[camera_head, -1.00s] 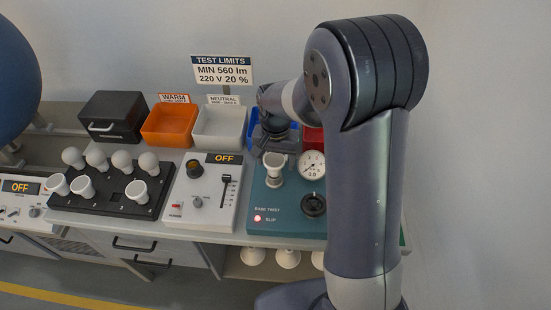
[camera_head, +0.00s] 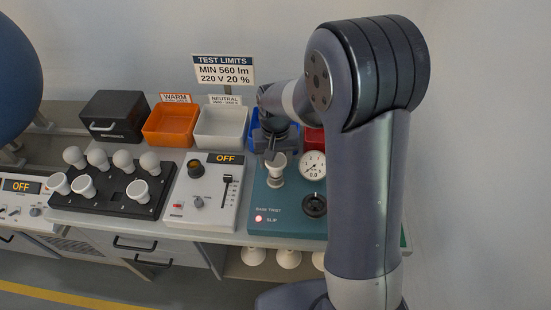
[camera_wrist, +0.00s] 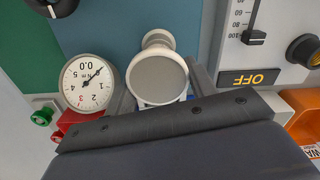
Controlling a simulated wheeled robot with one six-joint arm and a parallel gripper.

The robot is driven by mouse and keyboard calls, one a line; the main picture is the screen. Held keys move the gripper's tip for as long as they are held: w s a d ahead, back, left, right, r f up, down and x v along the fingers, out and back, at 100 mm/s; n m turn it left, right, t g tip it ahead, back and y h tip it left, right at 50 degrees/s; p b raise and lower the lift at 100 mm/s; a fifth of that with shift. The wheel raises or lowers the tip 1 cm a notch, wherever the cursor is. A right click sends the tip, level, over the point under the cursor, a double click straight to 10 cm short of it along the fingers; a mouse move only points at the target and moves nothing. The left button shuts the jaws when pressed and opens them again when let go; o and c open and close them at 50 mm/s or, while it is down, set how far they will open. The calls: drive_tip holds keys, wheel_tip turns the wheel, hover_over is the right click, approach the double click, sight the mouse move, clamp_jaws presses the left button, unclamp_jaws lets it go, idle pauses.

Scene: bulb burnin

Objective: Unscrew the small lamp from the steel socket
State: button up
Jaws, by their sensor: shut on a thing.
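The small lamp (camera_head: 276,161), white and upright, stands on the teal base-twist panel (camera_head: 262,203) in the head view. In the wrist view its round grey face (camera_wrist: 157,79) with a white rim points toward the camera. The pale socket (camera_head: 275,182) is under it, and its rim shows behind the lamp in the wrist view (camera_wrist: 157,39). My gripper (camera_head: 272,152) is shut on the lamp from above and behind. Grey finger parts flank the lamp in the wrist view. The lamp's threads are hidden.
A round torque gauge (camera_head: 312,165) and a black knob (camera_head: 314,205) sit right of the lamp. Left are the OFF panel (camera_head: 205,195) and a black rack (camera_head: 110,200) of several bulbs. White (camera_head: 220,128) and orange (camera_head: 170,125) bins stand behind. The panel's SLIP light glows red.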

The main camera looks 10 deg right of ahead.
drive_tip(key=n, duration=0.5)
drive_tip(key=shift+s+f+n, duration=0.15)
drive_tip(key=shift+s+n, duration=0.15)
drive_tip(key=n, duration=0.4)
drive_tip(key=shift+s, duration=0.1)
drive_tip(key=n, duration=0.4)
drive_tip(key=shift+s+a+n, duration=0.1)
drive_tip(key=shift+n, duration=0.2)
drive_tip(key=n, duration=0.4)
drive_tip(key=shift+a+n, duration=0.1)
drive_tip(key=shift+n, duration=0.3)
drive_tip(key=o, duration=0.9)
drive_tip(key=shift+c, duration=0.2)
